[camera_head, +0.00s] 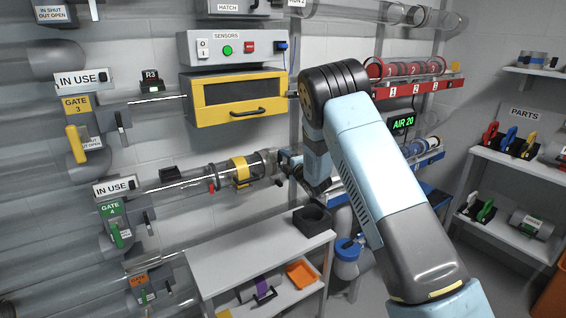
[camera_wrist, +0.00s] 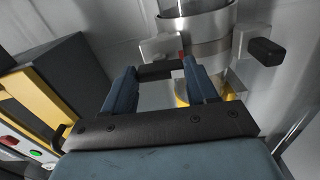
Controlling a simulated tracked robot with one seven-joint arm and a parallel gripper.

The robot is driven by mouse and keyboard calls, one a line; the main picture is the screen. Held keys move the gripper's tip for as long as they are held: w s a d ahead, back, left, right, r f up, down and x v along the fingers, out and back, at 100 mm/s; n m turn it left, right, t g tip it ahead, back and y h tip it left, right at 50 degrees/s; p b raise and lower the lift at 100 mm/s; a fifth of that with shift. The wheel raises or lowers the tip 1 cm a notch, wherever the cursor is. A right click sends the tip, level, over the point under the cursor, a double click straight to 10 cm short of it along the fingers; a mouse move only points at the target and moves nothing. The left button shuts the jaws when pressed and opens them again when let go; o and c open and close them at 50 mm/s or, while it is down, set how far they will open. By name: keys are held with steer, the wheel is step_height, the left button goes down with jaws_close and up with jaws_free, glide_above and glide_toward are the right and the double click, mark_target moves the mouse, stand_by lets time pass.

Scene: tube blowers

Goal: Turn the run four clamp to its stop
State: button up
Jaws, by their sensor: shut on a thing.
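The run four tube (camera_head: 205,178) is clear and runs from the green gate 4 (camera_head: 113,222) to the right, with a yellow band (camera_head: 241,168) on it. A silver clamp ring (camera_head: 269,158) is at its right end, against my gripper (camera_head: 286,163), which is partly hidden by my arm. In the wrist view the metal ring (camera_wrist: 195,25) goes round the tube above my gripper (camera_wrist: 160,70). The two blue fingers stand apart, with a dark bar (camera_wrist: 156,70) between their tips; they appear shut on it as the clamp's handle. How far the clamp is turned cannot be told.
A yellow-framed drawer box (camera_head: 238,94) is above the tube, under the sensors panel (camera_head: 232,47). A white bench (camera_head: 235,262) with a black holder (camera_head: 312,220) is below. Another black-tipped lever (camera_wrist: 265,51) sticks out at the right in the wrist view.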

steer(key=shift+s+d+f+n, duration=0.1)
steer(key=shift+f+n, duration=0.25)
steer(key=shift+n, duration=0.05)
steer(key=o, duration=0.8)
steer(key=shift+o, duration=1.3)
steer(key=shift+r, duration=0.2)
steer(key=v, duration=1.3)
steer(key=shift+s+d, duration=0.2)
steer(key=shift+s, duration=0.05)
steer(key=shift+f, duration=0.1)
